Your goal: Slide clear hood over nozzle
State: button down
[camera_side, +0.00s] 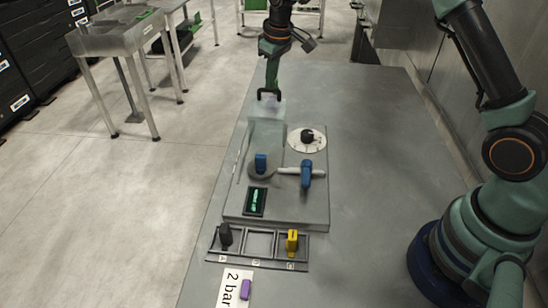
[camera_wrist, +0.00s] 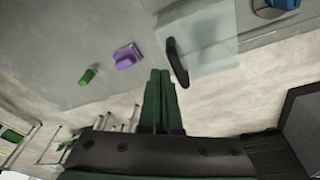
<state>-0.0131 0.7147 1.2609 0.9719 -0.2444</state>
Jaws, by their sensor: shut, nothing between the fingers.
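The clear hood (camera_side: 266,132) is a see-through box on the grey panel, with a black handle (camera_side: 268,95) at its far end. It also shows in the wrist view (camera_wrist: 212,40), with its handle (camera_wrist: 177,62). A blue upright piece (camera_side: 261,162) on a round grey base, perhaps the nozzle, stands just in front of the hood, which does not appear to cover it. My gripper (camera_side: 271,86) is shut and empty at the handle. In the wrist view my fingertips (camera_wrist: 160,75) are beside the handle; contact cannot be told.
A blue-handled valve (camera_side: 306,173) on a white pipe and a white dial (camera_side: 307,139) are right of the hood. A display (camera_side: 256,201), a rack (camera_side: 262,243) with black and yellow pieces, and a "2 bar" card (camera_side: 234,287) are nearer. The table's far right is clear.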

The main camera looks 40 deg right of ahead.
aim_at(269, 91)
jog(key=shift+s+a, duration=1.1)
jog(key=shift+s+a, duration=1.05)
jog(key=shift+s+a, duration=1.15)
jog(key=shift+s+a, duration=1)
